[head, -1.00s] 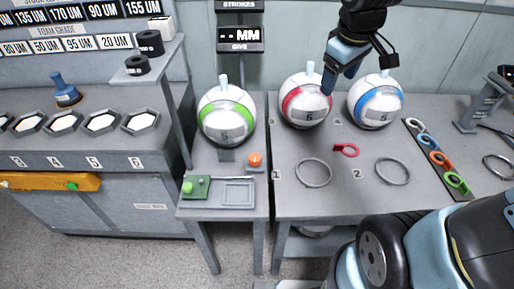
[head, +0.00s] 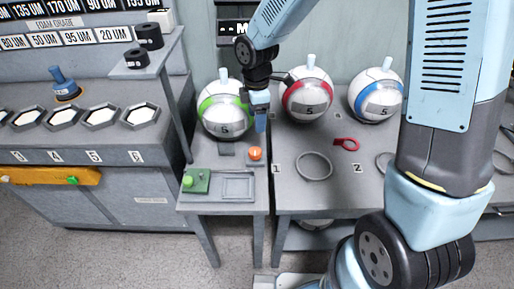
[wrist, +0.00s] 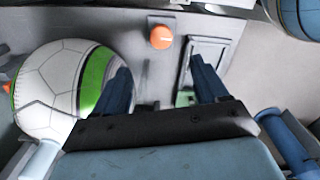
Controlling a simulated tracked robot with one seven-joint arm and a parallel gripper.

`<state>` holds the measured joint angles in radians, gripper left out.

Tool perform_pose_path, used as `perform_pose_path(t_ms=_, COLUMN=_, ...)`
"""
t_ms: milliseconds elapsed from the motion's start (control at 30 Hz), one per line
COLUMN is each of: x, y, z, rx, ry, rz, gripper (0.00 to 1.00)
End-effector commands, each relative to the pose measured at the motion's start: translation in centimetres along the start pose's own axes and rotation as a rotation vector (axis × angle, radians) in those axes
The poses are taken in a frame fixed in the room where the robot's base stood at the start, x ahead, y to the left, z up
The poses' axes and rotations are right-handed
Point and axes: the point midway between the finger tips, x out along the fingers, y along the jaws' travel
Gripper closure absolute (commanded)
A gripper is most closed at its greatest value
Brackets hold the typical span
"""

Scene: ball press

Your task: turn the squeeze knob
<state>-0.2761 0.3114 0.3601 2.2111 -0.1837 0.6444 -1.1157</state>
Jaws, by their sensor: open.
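An orange round knob (head: 255,153) sits on the narrow grey table, in front of the green-striped ball (head: 226,112). A green knob (head: 188,181) sits on a green plate at the front left of that table. No readable label shows which is the squeeze knob. My gripper (head: 260,124) points down above the narrow table, just right of the green-striped ball and above the orange knob. In the wrist view my open gripper (wrist: 165,82) has nothing between its fingers. The orange knob (wrist: 161,37) lies beyond the fingertips there, and the green-striped ball (wrist: 62,88) is at the left.
A red-striped ball (head: 306,97) and a blue-striped ball (head: 376,94) stand on the wider table. A grey ring (head: 314,166) and a red clamp-like piece (head: 346,144) lie before them. A shelf (head: 150,66) with black rolls rises left of the narrow table.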

Motion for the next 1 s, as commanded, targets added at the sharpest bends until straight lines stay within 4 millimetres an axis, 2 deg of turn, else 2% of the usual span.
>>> perform_pose_path(t_ms=267, x=2.9, y=-0.1, z=-0.3, rx=-0.011, ry=0.002, rz=-0.006, gripper=0.27)
perform_pose_path(t_ms=733, x=10.8, y=-0.1, z=-0.2, rx=-0.009, ry=0.000, rz=-0.006, gripper=0.27)
perform_pose_path(t_ms=1000, x=13.4, y=-0.1, z=-0.2, rx=-0.008, ry=0.001, rz=-0.003, gripper=0.27)
